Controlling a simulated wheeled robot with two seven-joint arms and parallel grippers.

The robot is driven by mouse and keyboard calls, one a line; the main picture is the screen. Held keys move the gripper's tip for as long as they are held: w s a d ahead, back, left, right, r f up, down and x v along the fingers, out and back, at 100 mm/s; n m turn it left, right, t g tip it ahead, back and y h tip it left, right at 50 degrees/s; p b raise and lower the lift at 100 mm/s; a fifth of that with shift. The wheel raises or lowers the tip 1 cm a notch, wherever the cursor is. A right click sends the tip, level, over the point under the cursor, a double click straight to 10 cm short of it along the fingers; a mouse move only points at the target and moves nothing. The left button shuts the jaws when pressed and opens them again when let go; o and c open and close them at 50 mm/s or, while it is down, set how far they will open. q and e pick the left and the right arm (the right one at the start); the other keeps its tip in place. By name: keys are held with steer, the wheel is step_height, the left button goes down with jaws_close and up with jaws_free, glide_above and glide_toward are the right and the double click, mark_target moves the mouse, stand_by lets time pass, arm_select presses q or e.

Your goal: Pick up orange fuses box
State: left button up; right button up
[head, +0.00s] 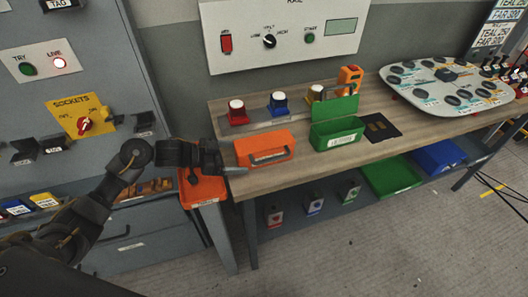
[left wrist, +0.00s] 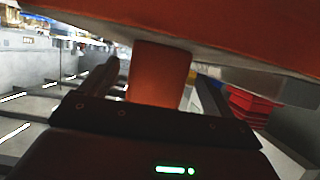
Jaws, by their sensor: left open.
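An orange box (head: 264,148) with a dark handle on its front lies on the near left part of the wooden workbench (head: 300,174). I cannot read its label, so I cannot confirm that it is the fuses box. My left gripper (head: 228,167) is at the box's left end, by the bench's left edge. In the left wrist view the gripper (left wrist: 160,85) is open. An orange block (left wrist: 160,72) shows between its fingers, below a large orange surface (left wrist: 200,25). I cannot tell whether the fingers touch it. My right gripper is not in view.
A green open-lidded box (head: 336,133) stands right of the orange box. Red, blue and yellow button units (head: 279,103) stand behind. An orange-topped stand (head: 203,190) is beneath my left gripper. A grey cabinet (head: 60,100) is close on the left.

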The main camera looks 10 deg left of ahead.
mark_target(248, 157)
arm_select(q)
steer(key=p+x, duration=0.1)
steer(key=x, duration=0.4)
steer(key=shift+s, duration=0.1)
steer(key=shift+r, duration=0.1)
jaws_close()
stand_by(0.3)
